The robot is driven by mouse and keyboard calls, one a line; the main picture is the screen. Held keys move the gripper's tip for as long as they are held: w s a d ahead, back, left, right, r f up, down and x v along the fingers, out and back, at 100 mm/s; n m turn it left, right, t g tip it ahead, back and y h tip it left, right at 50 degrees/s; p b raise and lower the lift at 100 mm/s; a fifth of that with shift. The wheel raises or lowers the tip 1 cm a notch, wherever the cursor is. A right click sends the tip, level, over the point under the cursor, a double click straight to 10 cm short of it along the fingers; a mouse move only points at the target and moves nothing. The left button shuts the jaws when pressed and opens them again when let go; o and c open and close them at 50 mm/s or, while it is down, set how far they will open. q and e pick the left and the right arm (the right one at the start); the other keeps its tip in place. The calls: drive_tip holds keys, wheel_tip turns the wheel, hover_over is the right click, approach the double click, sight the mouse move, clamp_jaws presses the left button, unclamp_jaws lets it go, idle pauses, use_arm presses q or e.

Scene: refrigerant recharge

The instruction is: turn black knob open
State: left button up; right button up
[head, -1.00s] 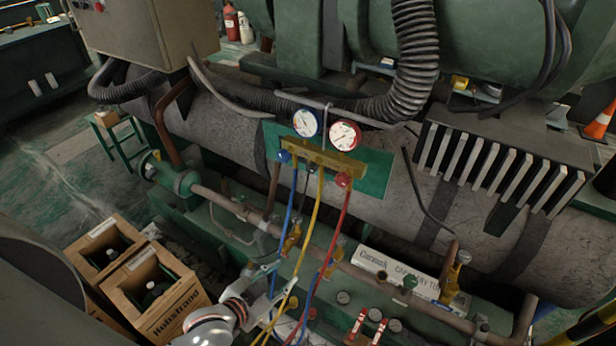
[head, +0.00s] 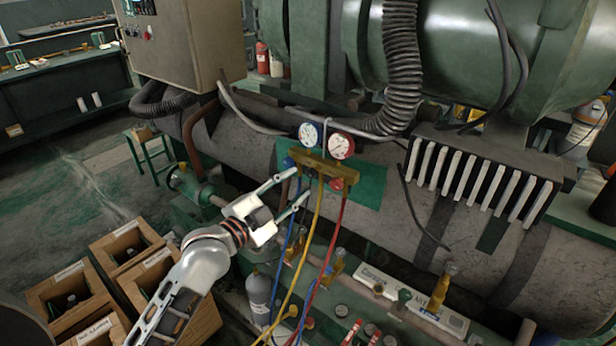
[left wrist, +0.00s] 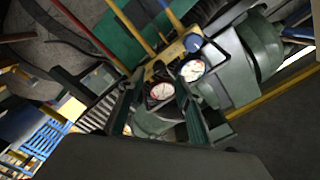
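The brass gauge manifold (head: 325,165) hangs on the green plate (head: 368,186), with a blue-rimmed gauge (head: 310,134) and a red-rimmed gauge (head: 341,146) on top. A blue knob shows in the left wrist view (left wrist: 192,43). The left wrist view shows the manifold beyond the spread fingers (left wrist: 160,80). My right gripper is not in view.
Blue, yellow and red hoses (head: 318,240) hang below the manifold, close to my left gripper. A large ribbed hose (head: 403,60) runs above. Wooden crates (head: 75,300) stand on the floor at lower left. A grey cylinder (head: 258,297) stands below my gripper.

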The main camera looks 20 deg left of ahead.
sight(309, 175)
use_arm(q)
drive_tip(key=x, duration=0.6)
drive_tip(key=shift+w+d+p, duration=0.15)
drive_tip(key=shift+w+p, duration=0.15)
drive_tip(key=shift+w, duration=0.1)
clamp_jaws()
